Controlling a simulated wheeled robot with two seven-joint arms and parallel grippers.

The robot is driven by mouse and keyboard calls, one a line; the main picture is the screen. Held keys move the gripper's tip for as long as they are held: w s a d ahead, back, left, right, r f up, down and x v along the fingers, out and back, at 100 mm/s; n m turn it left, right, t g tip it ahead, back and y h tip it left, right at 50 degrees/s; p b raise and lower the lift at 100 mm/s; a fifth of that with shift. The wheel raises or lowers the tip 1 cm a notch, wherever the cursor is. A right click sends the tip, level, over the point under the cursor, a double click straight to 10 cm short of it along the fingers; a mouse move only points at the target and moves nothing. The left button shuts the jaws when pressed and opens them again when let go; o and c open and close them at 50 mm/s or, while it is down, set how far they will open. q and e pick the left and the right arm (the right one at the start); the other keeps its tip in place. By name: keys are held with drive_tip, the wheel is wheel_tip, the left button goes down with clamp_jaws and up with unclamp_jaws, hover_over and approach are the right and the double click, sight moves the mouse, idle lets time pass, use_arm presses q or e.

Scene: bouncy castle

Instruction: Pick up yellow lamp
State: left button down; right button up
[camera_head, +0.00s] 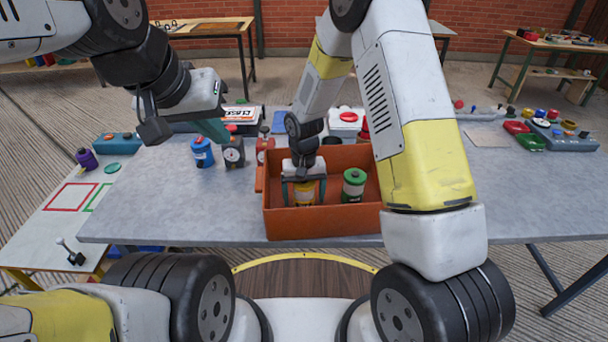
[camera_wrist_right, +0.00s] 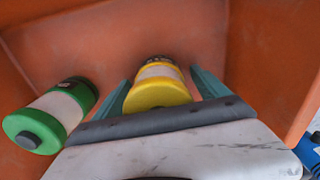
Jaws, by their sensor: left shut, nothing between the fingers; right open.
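The yellow lamp (camera_head: 304,193) stands in the orange crate (camera_head: 320,222) on the grey table. My right gripper (camera_head: 304,186) reaches down into the crate from above. Its jaws are open, with one finger on each side of the lamp. In the right wrist view the lamp (camera_wrist_right: 158,88) lies between the two teal fingers (camera_wrist_right: 160,92); whether they touch it I cannot tell. My left gripper (camera_head: 212,130) is shut and empty, held above the table to the left of the crate.
A green lamp (camera_head: 354,184) stands in the crate right of the yellow one; it also shows in the right wrist view (camera_wrist_right: 50,115). A blue lamp (camera_head: 202,152) and a dark gauge (camera_head: 233,152) stand left of the crate. The table front left is clear.

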drive_tip(key=shift+f, duration=0.35)
clamp_jaws()
